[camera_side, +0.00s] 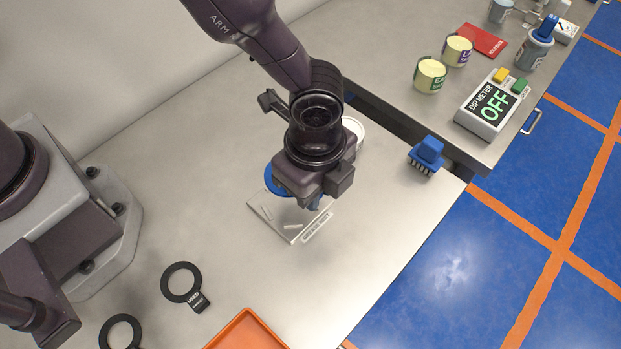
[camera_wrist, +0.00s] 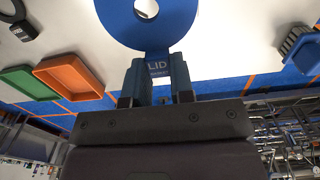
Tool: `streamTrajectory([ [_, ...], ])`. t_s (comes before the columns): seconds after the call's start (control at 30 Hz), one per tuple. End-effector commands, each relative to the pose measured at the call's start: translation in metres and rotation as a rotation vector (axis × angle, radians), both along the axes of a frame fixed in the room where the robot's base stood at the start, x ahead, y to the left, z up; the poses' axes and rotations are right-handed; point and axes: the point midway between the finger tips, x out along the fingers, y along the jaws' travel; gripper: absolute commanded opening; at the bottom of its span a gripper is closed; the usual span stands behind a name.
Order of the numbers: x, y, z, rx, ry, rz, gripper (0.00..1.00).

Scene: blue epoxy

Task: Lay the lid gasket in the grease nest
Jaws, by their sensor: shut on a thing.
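The lid gasket is a flat blue ring with a tab marked LID. It fills the top middle of the wrist view (camera_wrist: 118,22) and shows partly behind my gripper in the side view (camera_side: 276,183). My gripper (camera_wrist: 158,82) is shut on the tab, with a finger on each side of it. The grease nest is a pale grey plate (camera_side: 287,234) with raised strips and a label on its front edge. My gripper and the gasket overlap its far part in the side view. I cannot tell the height of the gasket above the nest.
Two black rings, one with a tab marked USED (camera_side: 181,283), lie at the lower left near an orange tray (camera_side: 246,332). A blue brush (camera_side: 427,154) stands at the right edge. A white round container (camera_side: 355,128) is partly hidden behind my gripper. The dip meter (camera_side: 487,109) reads OFF.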

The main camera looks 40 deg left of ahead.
Motion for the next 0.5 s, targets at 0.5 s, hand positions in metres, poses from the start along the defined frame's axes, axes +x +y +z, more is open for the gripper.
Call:
streamTrajectory([
  [0.5, 0.0, 0.001, -0.021, 0.001, 0.002, 0.004, 0.0],
])
